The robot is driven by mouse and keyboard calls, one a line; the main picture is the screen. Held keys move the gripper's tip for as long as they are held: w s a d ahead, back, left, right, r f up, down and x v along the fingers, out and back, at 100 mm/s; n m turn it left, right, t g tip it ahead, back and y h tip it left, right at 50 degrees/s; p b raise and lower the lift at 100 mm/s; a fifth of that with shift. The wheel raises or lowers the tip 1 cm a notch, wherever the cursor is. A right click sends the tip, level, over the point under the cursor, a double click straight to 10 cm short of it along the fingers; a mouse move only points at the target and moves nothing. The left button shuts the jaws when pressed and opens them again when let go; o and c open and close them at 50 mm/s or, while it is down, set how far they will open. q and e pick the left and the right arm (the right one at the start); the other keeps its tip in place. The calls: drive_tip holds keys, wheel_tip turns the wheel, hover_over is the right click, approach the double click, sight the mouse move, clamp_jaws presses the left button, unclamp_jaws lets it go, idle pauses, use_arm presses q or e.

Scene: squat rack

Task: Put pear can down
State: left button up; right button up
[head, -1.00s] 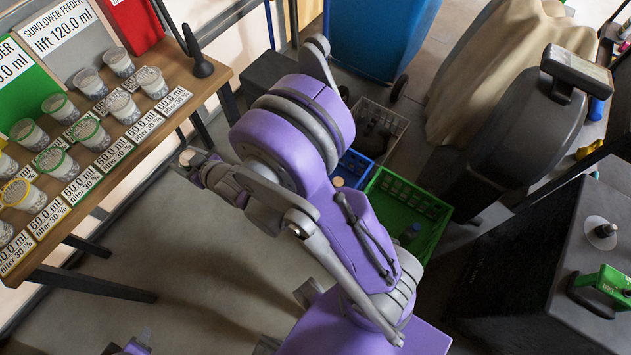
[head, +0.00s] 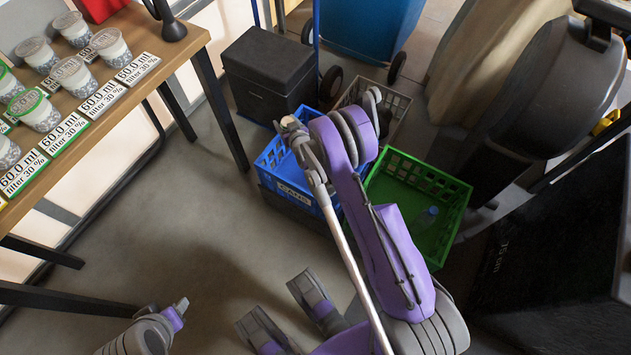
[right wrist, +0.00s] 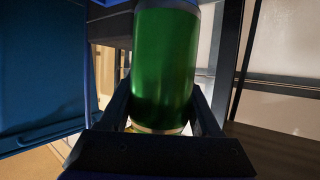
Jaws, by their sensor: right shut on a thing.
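The pear can is a green metal can (right wrist: 165,65), large and close in the right wrist view, between my right gripper's two dark fingers (right wrist: 163,112). My right gripper (head: 290,128) is shut on it. In the head view only a small pale round end of the can (head: 288,121) shows, by the gripper, over the back left part of the blue crate (head: 292,194). The crate's label reads CANS. The gripper and arm hide much of the crate's inside. My left arm shows at the bottom left, but its jaws are not clear.
A green crate (head: 447,222) with a bottle (head: 425,218) stands right of the blue one. A grey crate (head: 394,112) is behind. A black box (head: 266,75) stands behind left. A wooden table (head: 178,48) with cups is at left. Open floor lies front left.

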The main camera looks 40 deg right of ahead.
use_arm(q)
drive_tip(key=s+b+x, duration=0.1)
drive_tip(key=b+x, duration=0.5)
drive_tip(key=x, duration=0.2)
drive_tip(key=shift+s+f+b, duration=0.3)
drive_tip(key=shift+s+f, duration=0.05)
drive_tip(key=shift+s, duration=0.05)
use_arm(e)
drive_tip(key=w+d+f, duration=0.1)
drive_tip(key=d+f, duration=0.1)
drive_tip(key=f, duration=0.8)
drive_tip(key=w+d+f, duration=0.1)
drive_tip(key=d+f, duration=0.2)
drive_tip(key=f, duration=0.7)
drive_tip(key=shift+d+f+m+h, duration=0.2)
drive_tip(key=shift+f+m+h, duration=0.1)
drive_tip(key=shift+f+h, duration=0.1)
drive_tip(key=shift+f, duration=0.4)
drive_tip(key=shift+f, duration=0.1)
drive_tip(key=o, duration=1.3)
drive_tip(key=shift+o, duration=0.2)
